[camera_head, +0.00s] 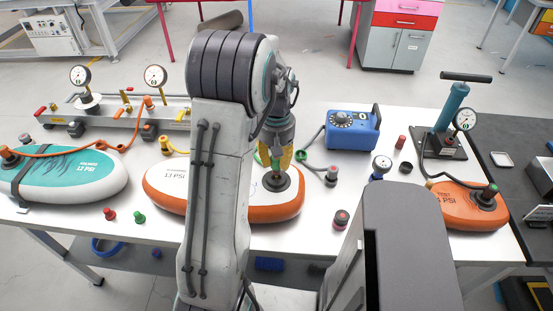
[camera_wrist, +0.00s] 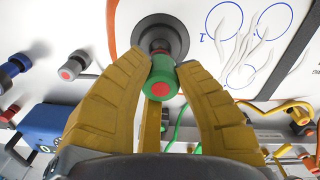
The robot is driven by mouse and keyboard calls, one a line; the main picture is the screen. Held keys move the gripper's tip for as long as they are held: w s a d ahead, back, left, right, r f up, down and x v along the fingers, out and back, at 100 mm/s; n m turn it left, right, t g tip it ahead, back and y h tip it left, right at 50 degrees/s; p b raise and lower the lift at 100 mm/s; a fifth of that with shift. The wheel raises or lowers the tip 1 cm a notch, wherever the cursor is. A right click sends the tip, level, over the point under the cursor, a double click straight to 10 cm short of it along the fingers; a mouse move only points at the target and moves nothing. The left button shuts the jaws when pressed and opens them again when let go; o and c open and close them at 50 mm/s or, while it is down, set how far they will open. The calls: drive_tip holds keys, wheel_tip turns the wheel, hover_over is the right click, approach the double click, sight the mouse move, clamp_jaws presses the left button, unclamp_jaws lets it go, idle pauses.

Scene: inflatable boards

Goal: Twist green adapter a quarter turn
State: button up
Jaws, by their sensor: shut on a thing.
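The green adapter (camera_wrist: 166,73), with a red round end, is between the yellow fingers of my gripper (camera_wrist: 162,66) in the wrist view. My gripper is shut on it. The adapter's far end meets the dark round valve (camera_wrist: 172,30) of the middle board. I cannot tell how deep it sits. In the head view, my gripper (camera_head: 276,160) points down over the valve (camera_head: 277,184) at the right end of the white-topped, orange-sided board (camera_head: 163,185). My arm hides the middle of this board.
A teal board (camera_head: 75,178) lies left and an orange board (camera_head: 462,211) right. A blue box (camera_head: 352,130), a gauge rail (camera_head: 110,112) and a hand pump (camera_head: 452,105) stand behind. Small red (camera_head: 109,214) and green (camera_head: 139,217) caps lie in front.

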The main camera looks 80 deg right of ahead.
drive_tip(key=shift+r, duration=0.15)
drive_tip(key=shift+r+p, duration=1.55)
drive_tip(key=shift+r, duration=0.35)
